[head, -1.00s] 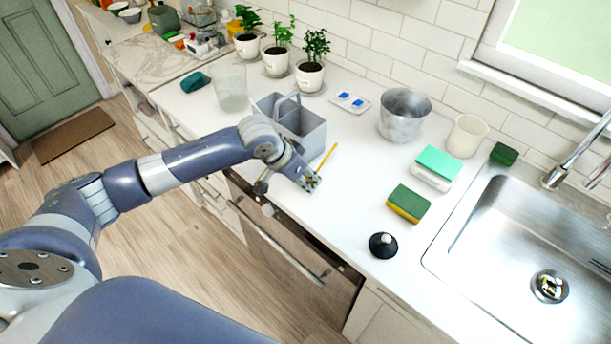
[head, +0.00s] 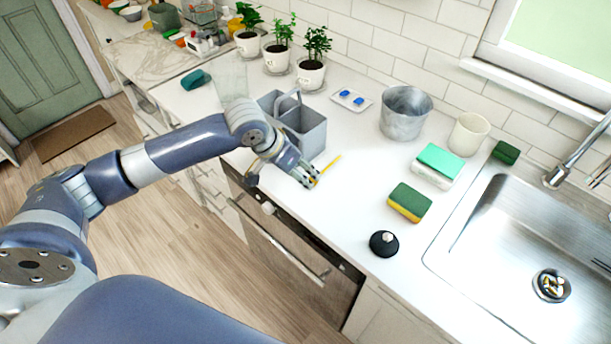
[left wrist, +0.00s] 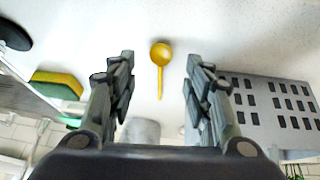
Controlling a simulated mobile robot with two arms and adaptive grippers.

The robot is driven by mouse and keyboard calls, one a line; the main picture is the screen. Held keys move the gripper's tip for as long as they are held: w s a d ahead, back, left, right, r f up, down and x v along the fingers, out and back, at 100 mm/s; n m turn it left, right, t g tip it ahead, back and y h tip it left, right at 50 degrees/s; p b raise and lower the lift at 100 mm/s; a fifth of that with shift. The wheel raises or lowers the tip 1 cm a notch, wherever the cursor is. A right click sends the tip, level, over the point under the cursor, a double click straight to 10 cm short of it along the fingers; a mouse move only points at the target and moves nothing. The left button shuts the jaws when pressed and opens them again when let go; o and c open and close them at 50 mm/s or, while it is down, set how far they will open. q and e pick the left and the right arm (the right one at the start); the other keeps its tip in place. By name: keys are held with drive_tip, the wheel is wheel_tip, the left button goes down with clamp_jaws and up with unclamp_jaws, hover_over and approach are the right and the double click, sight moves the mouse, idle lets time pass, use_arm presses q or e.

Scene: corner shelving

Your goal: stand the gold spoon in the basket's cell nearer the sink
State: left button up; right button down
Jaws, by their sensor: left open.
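The gold spoon (head: 331,165) shows as a thin yellow handle over the white counter, in front of the grey basket (head: 312,138). The basket has a handle and two cells; the right one is nearer the sink (head: 480,250). My left gripper (head: 312,181) is open at the spoon's near end. In the left wrist view the spoon (left wrist: 160,65) lies between the two spread fingers (left wrist: 160,75), apart from both, its bowl away from the camera. The basket's slotted side (left wrist: 265,112) is on the right there. My right gripper is not in view.
A black round-knobbed object (head: 383,244), a green-yellow sponge (head: 408,203) and a teal-topped block (head: 438,163) stand between the spoon and the sink. A metal pot (head: 405,115) and a white cup (head: 467,135) are behind.

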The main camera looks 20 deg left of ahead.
use_arm(q)
drive_tip(key=v, duration=0.8)
drive_tip(key=shift+b, duration=0.4)
drive_tip(key=shift+r, duration=0.1)
